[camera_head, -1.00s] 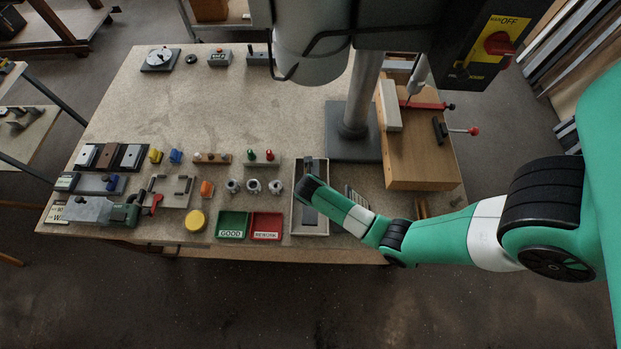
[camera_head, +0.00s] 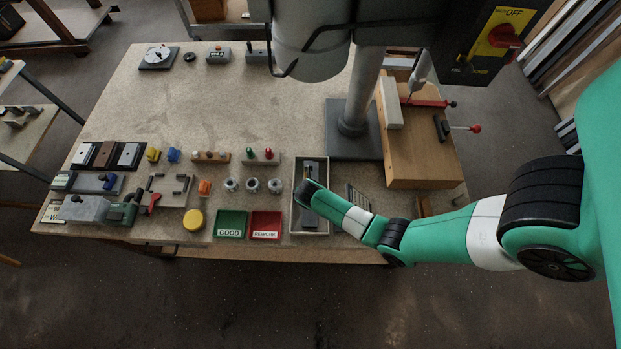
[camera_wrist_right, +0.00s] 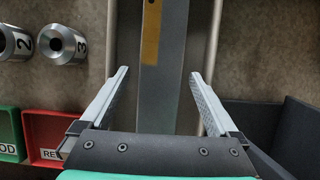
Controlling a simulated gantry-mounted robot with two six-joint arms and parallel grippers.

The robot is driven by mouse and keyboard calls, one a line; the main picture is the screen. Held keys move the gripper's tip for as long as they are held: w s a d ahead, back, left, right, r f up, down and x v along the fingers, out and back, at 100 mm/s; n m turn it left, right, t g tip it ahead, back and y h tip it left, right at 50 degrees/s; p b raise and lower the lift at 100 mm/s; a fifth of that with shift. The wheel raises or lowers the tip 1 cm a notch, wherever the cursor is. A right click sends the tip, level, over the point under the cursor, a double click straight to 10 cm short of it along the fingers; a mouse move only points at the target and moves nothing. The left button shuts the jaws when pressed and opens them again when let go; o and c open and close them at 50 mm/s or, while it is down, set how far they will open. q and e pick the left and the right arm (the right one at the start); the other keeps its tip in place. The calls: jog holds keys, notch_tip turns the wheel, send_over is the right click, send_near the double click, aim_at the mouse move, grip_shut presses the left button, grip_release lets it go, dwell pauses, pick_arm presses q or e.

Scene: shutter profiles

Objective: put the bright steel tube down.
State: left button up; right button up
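A long grey metal piece with a yellow mark (camera_wrist_right: 162,75) lies lengthwise in a pale shallow tray (camera_head: 325,205); it also shows in the head view (camera_head: 312,172). It looks flat from above, and I cannot tell whether it is the bright steel tube. My right gripper (camera_wrist_right: 160,85) is over the tray with its two fingers spread wide, one on each side of the grey piece, with a gap to each. No object is gripped. The near end of the piece is hidden by the gripper. My left gripper is not in view.
Green (camera_head: 231,224) and red (camera_head: 266,225) trays and several numbered steel cylinders (camera_head: 253,185) are left of the tray. A drill press column (camera_head: 358,100) and a wooden block (camera_head: 420,150) stand behind and right. The back middle of the bench is clear.

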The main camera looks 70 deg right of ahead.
jog(key=shift+r, duration=0.35)
jog(key=p+v, duration=0.4)
jog(key=v, duration=0.7)
jog(key=shift+a+r, duration=0.25)
jog(key=shift+s, duration=0.1)
